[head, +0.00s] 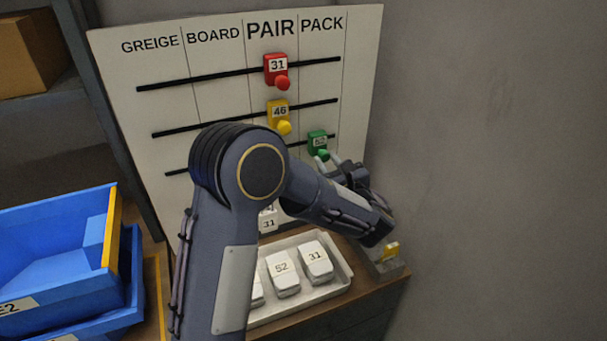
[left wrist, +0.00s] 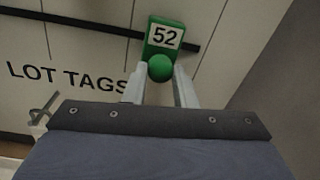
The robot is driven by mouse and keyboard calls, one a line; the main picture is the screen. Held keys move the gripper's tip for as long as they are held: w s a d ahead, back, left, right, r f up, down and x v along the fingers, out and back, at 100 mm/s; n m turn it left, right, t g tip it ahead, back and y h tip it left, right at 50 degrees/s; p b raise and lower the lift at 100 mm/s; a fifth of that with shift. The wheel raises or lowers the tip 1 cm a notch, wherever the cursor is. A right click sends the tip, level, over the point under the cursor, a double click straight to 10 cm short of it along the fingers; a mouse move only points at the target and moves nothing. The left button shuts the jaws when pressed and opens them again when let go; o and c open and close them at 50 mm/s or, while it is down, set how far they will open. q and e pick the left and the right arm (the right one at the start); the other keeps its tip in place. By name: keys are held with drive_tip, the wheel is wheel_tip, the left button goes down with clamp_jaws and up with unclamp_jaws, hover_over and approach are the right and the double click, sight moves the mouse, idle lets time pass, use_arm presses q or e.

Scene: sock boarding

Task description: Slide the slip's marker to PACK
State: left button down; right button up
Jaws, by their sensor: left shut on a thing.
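The board (head: 225,65) has columns GREIGE, BOARD, PAIR and PACK and several black slots. A green marker (head: 317,142) sits on the lowest visible slot, under the PACK column. In the left wrist view the green marker (left wrist: 163,38) reads 52 and has a round green knob. My left gripper (head: 334,161) is at this knob, its two fingers (left wrist: 171,88) on either side of it, shut on it. A red marker 31 (head: 276,66) and a yellow marker 46 (head: 279,112) sit in the PAIR column. My arm hides part of the lower board. My right gripper is not in view.
A white tray (head: 342,286) with numbered white blocks stands on the wooden shelf below the board. Blue bins (head: 60,250) are at the left. A small holder with a yellow piece (head: 389,251) is at the shelf's right end. A bare wall (head: 490,150) fills the right.

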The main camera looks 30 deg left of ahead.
use_arm(q)
drive_tip(key=shift+w+d, duration=0.55)
drive_tip(key=shift+w, duration=0.05)
drive_tip(key=c, duration=1.5)
unclamp_jaws()
drive_tip(key=o, duration=0.3)
drive_tip(key=shift+w+d, duration=0.1)
drive_tip(key=shift+w, duration=0.05)
